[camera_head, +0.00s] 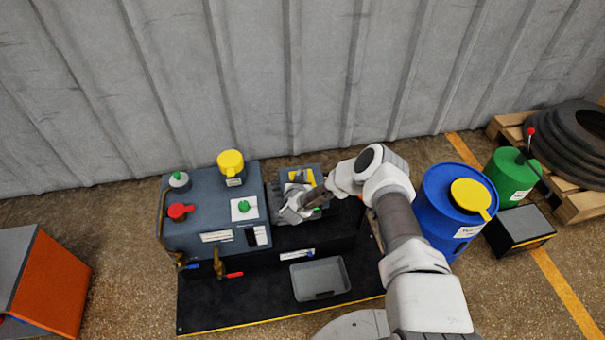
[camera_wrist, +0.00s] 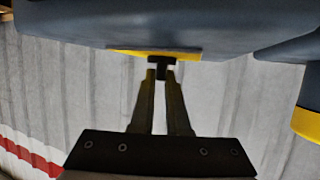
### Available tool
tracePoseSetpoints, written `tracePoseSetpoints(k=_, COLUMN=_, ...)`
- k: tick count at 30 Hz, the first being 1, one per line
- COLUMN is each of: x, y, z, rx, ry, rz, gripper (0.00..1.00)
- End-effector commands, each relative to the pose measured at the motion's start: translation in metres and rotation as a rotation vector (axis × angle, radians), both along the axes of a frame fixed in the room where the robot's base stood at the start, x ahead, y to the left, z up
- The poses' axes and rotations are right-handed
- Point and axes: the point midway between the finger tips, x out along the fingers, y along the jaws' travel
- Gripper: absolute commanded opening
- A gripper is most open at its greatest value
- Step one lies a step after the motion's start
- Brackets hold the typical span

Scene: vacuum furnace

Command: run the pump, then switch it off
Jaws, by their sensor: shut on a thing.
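The pump unit has a blue-grey tank (camera_head: 200,238) on the left and a smaller grey machine with a yellow plate (camera_head: 318,176), which looks like the pump, on the right. My gripper (camera_head: 294,205) is over this smaller machine and partly hides it. In the wrist view my gripper (camera_wrist: 163,82) is shut on a small black knob (camera_wrist: 160,61), just below a yellow strip (camera_wrist: 150,54) on a blue-grey body. I cannot tell which way the knob is turned. The tank top carries a red knob (camera_head: 179,212) and a green knob on a white plate (camera_head: 244,206).
A yellow-capped filler (camera_head: 231,163) stands on the tank; valves with red (camera_head: 234,275) and blue levers are on its front. A grey tray (camera_head: 320,279) lies on the black base. A blue drum (camera_head: 440,215) and green drum (camera_head: 512,176) stand right, an orange box (camera_head: 55,285) left.

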Motion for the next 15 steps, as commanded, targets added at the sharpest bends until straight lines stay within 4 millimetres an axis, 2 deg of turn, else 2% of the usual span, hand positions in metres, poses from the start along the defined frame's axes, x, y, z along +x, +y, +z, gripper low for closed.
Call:
tracePoseSetpoints(k=6, x=0.0011, y=0.002, z=0.0, rx=0.001, ry=-0.004, rz=-0.123, gripper=0.0)
tracePoseSetpoints(k=15, x=0.0013, y=0.0014, z=0.0004, rx=0.001, ry=-0.002, rz=-0.204, gripper=0.0)
